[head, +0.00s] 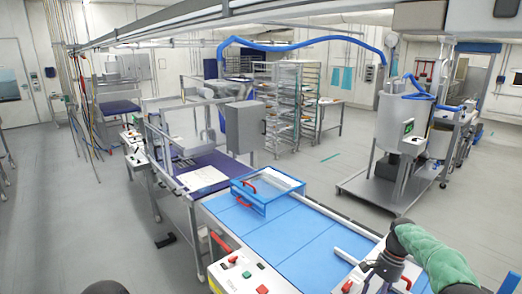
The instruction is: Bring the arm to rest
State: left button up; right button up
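My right arm comes in at the lower right in a green sleeve. My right gripper (376,277) hangs below its wrist over the near right end of the blue-topped table (275,232). Its fingers are small and dark at the lower edge, and I cannot tell whether they are open or shut. I see nothing clearly held in it. A dark rounded part at the lower left edge may be my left arm. My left gripper is not in view.
A clear tray with a blue frame and red handles (265,190) sits on the blue table. A control panel with buttons (238,274) is at its near edge. A steel machine (395,122) stands on a platform at right. Grey floor (100,215) is free at left.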

jog(key=s+a+f+n, duration=0.1)
jog(key=s+a+f, duration=0.1)
jog(key=a+f, duration=0.35)
jog(key=s+a+f+n+t, duration=0.1)
jog(key=s+a+f, duration=0.15)
jog(key=f, duration=0.65)
jog(key=s+a+f+n, duration=0.1)
jog(key=a+f, duration=0.4)
jog(key=f, duration=0.3)
jog(key=s+a+f+n+t, duration=0.1)
jog(key=s+a+f, duration=0.25)
jog(key=s, duration=0.35)
jog(key=s+a+f+n, duration=0.15)
jog(key=s+a, duration=0.25)
jog(key=s, duration=0.4)
jog(key=s+a+f+t, duration=0.1)
jog(key=s+a+f, duration=0.25)
jog(key=s, duration=0.35)
pick_arm(q)
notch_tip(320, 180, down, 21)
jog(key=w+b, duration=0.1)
jog(key=b, duration=1.9)
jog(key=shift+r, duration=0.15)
pick_arm(e)
notch_tip(320, 180, down, 18)
jog(key=w+a+n, duration=0.1)
jog(key=a, duration=0.1)
jog(key=shift+r+y, duration=0.25)
jog(key=shift+y, duration=0.05)
